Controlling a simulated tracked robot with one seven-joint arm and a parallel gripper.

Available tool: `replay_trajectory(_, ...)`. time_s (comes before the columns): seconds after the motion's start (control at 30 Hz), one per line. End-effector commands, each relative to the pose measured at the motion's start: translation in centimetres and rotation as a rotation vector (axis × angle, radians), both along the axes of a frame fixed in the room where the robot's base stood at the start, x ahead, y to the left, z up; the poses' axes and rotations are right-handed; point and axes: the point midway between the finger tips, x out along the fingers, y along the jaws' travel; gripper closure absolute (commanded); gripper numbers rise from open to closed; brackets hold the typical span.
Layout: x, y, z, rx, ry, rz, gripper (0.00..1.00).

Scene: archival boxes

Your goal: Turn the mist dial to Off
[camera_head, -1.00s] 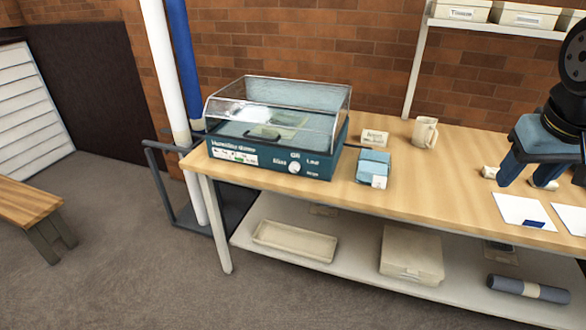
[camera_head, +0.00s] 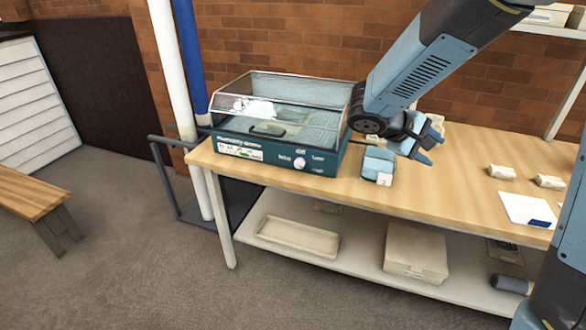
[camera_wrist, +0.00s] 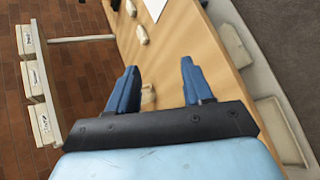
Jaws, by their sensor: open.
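The mist dial (camera_head: 299,163) is a small white knob on the front panel of a teal humidifying chamber (camera_head: 262,168) with a clear lid. Labels surround the dial, with Off above it; its pointer is too small to read. My gripper (camera_head: 428,147) is open and empty, over the table to the right of the chamber, well apart from the dial. In the wrist view, its two blue fingers (camera_wrist: 160,68) are spread above the wooden table. The dial and chamber are outside the wrist view.
A folded blue cloth with a white tag (camera_head: 378,165) lies right of the chamber, close to my gripper. A mug (camera_head: 437,121) is partly hidden behind the gripper. Small pale blocks (camera_head: 502,172) and a white sheet (camera_head: 524,208) lie on the table's right. The floor in front is clear.

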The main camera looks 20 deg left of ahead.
Motion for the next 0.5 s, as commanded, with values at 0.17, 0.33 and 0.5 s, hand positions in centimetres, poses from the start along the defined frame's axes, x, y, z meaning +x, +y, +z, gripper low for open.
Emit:
replay_trajectory(0.17,2.8,5.8,-3.0,-0.156,-0.034,0.164,0.49)
replay_trajectory(0.33,4.5,12.0,-6.1,-0.283,-0.092,0.333,0.49)
replay_trajectory(0.5,5.0,18.8,-9.9,-0.389,-0.162,0.521,0.49)
